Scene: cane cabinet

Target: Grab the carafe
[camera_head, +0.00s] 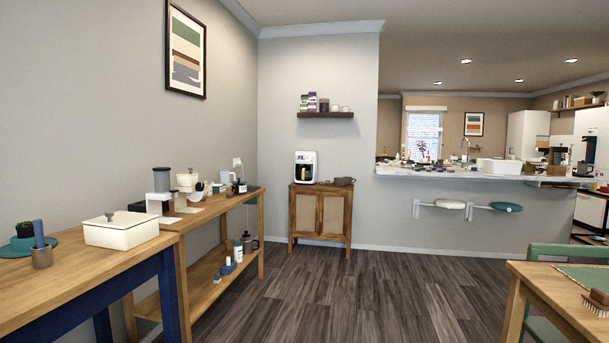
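A white coffee maker (306,157) stands on top of the wooden cane cabinet (320,224) against the far wall. A small dark carafe (304,173) appears to sit in the front opening of the coffee maker; it is too small to make out its handle. A dark brown object (344,181) lies on the cabinet top, right of the coffee maker. A pot or press with a dark lid (248,240) stands on the lower shelf at left; I cannot tell its exact kind. My gripper is not in view.
A long wooden side table (213,205) and a nearer blue-legged table (70,275) with a white box (121,230) line the left. A table with a brush (596,303) and a green chair (540,255) are at right. The wooden floor (360,295) between is clear up to the cabinet.

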